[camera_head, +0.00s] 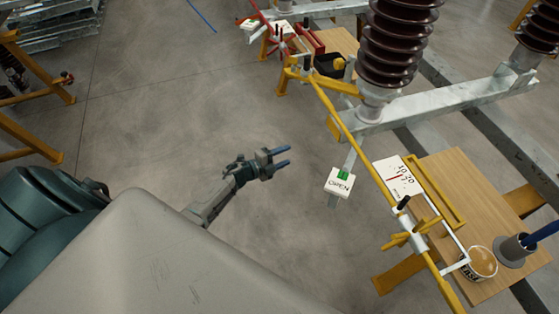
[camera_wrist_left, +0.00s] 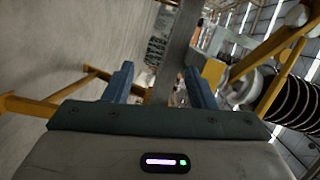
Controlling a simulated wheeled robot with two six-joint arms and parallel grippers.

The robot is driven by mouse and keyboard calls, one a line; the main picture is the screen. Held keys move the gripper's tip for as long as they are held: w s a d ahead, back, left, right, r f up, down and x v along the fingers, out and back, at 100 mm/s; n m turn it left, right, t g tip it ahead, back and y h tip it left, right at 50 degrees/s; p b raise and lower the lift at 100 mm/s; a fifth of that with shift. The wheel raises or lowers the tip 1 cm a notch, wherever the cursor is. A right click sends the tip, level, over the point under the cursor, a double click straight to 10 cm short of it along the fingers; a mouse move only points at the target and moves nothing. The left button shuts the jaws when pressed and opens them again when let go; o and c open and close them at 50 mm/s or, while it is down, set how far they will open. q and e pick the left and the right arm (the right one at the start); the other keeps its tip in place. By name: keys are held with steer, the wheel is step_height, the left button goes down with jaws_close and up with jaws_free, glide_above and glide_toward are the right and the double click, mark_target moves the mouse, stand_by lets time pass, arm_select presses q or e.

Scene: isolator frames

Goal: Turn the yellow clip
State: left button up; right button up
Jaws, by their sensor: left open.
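The yellow clip (camera_head: 400,240), a yellow piece with short prongs, sits at the lower part of a long yellow rail (camera_head: 345,130) at the right of the head view. A pale fitting with a black knob is beside it. My left gripper (camera_head: 286,156) is open and empty, with two blue fingers pointing right over the floor. It is well to the left of the rail and apart from the clip. In the left wrist view the blue fingers (camera_wrist_left: 160,80) stand apart with nothing held between them. I cannot make out the clip there. My right gripper is not in view.
A green-and-white OPEN sign (camera_head: 341,182) stands between my left gripper and the rail. A wooden table (camera_head: 480,195) carries a white cup (camera_head: 482,262) and a grey holder (camera_head: 510,252). A red clip (camera_head: 283,38) is farther back. Bare floor surrounds my left gripper.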

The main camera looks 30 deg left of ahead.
arm_select(q)
steer(key=shift+s+a+f+n+y, duration=0.15)
steer(key=shift+s+f+n, duration=0.1)
steer(key=shift+f+n, duration=0.15)
steer(key=shift+s+a+f+n+y, duration=0.15)
steer(key=shift+s+f+n, duration=0.15)
steer(key=shift+f, duration=0.15)
steer(key=s+a+f+n+g+y, duration=0.2)
steer(key=s+f+n+g+y, duration=0.4)
steer(key=s+f+n, duration=1.15)
steer(key=s+d+f+g, duration=0.1)
steer(key=s+f, duration=0.4)
steer(key=s, duration=0.6)
steer(key=s+d+f+n+g+y, duration=0.1)
steer(key=s+f+g, duration=0.3)
steer(key=s, duration=0.8)
steer(key=s+d+f+g, duration=0.2)
steer(key=s+f, duration=0.5)
steer(key=s, duration=0.5)
steer(key=shift+s+d+n+g, duration=0.15)
steer(key=shift+d+n+g, duration=0.2)
steer(key=shift+d, duration=0.2)
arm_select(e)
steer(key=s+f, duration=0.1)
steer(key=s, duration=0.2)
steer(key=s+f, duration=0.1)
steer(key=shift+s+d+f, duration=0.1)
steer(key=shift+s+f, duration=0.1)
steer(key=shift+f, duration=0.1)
